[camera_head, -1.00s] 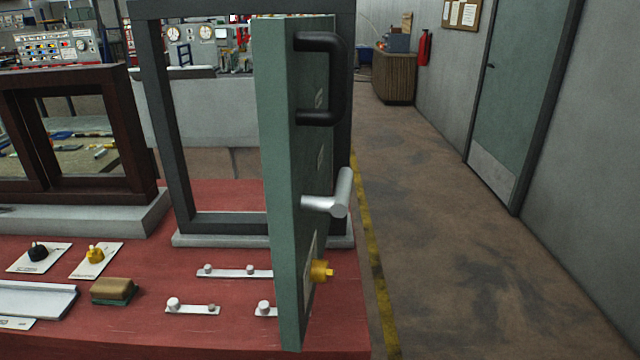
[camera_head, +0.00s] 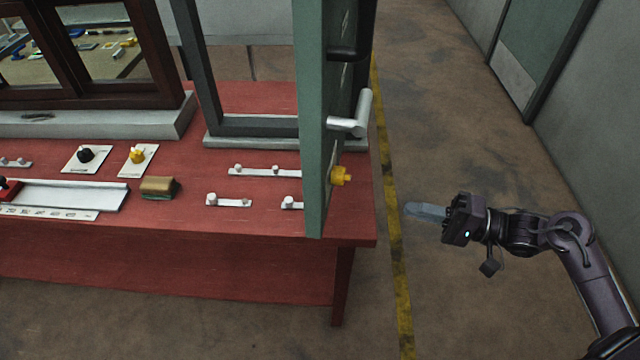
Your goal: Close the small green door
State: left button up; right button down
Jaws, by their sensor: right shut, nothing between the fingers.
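The small green door (camera_head: 313,120) stands swung open toward me from its dark grey frame (camera_head: 199,70), at the right end of the red table. My left gripper is not in view.
The red table (camera_head: 240,220) holds a brown window frame (camera_head: 150,50), a sponge-like block (camera_head: 159,188), a black knob (camera_head: 86,155), another yellow knob (camera_head: 137,156) and small white handle strips (camera_head: 265,171). The floor right of the table is clear, with a yellow line (camera_head: 392,220).

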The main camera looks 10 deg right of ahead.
aim_at(323, 193)
jog(key=shift+g+y, duration=0.4)
jog(key=shift+g, duration=0.4)
jog(key=r+p+x, duration=0.1)
jog(key=x, duration=0.3)
jog(key=s+r+p+x, duration=0.1)
jog(key=x, duration=0.4)
jog(key=r+p+x, duration=0.1)
jog(key=p+x, duration=0.1)
jog(key=x, duration=0.3)
jog(key=shift+s+a, duration=0.25)
jog(key=shift+w+a+f, duration=0.15)
jog(key=shift+w+a, duration=0.05)
jog(key=shift+a, duration=0.25)
